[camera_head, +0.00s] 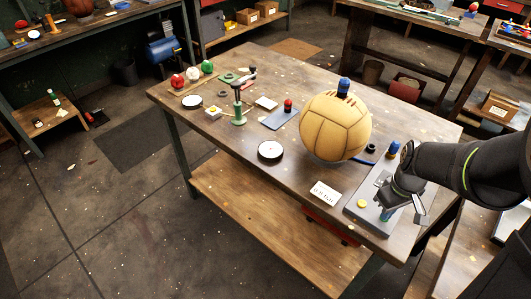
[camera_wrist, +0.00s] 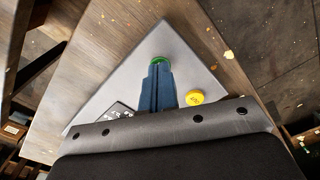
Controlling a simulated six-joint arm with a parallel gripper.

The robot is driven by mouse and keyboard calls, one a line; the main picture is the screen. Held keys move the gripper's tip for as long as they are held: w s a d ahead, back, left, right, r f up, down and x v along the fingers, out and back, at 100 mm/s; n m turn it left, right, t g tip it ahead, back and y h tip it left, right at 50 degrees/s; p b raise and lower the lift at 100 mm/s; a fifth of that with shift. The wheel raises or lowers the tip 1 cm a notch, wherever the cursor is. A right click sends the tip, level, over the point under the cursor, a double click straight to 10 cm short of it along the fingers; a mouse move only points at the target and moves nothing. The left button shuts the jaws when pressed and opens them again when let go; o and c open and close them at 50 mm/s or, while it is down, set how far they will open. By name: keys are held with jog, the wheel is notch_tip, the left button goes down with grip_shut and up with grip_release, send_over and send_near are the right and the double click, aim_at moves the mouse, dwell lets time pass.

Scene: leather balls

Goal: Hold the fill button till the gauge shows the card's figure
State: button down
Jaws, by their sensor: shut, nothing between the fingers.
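A grey panel (camera_head: 361,219) lies at the right end of the bench. In the wrist view the panel (camera_wrist: 172,37) carries a green button (camera_wrist: 157,61), partly hidden by my fingertips, and a yellow button (camera_wrist: 194,98). The yellow button (camera_head: 361,203) also shows in the head view. My gripper (camera_head: 389,214) is shut and empty; its blue fingers (camera_wrist: 158,72) point down at the green button. I cannot tell whether they touch it. A dark display (camera_wrist: 118,110) with small white marks is partly hidden. A white card (camera_head: 325,192) bears a figure too small to read surely.
A large tan leather ball (camera_head: 336,128) stands behind the panel. A blue-capped object (camera_head: 393,150) is near my arm. A round white-faced disc (camera_head: 270,151), a green pump-like stand (camera_head: 239,113) and small coloured balls (camera_head: 193,74) occupy the bench further left.

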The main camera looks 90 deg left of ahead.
dwell(0.3)
notch_tip(320, 180, up, 6)
dwell(0.4)
jog(key=shift+f, duration=0.1)
dwell(1.1)
jog(key=shift+f, duration=2.75)
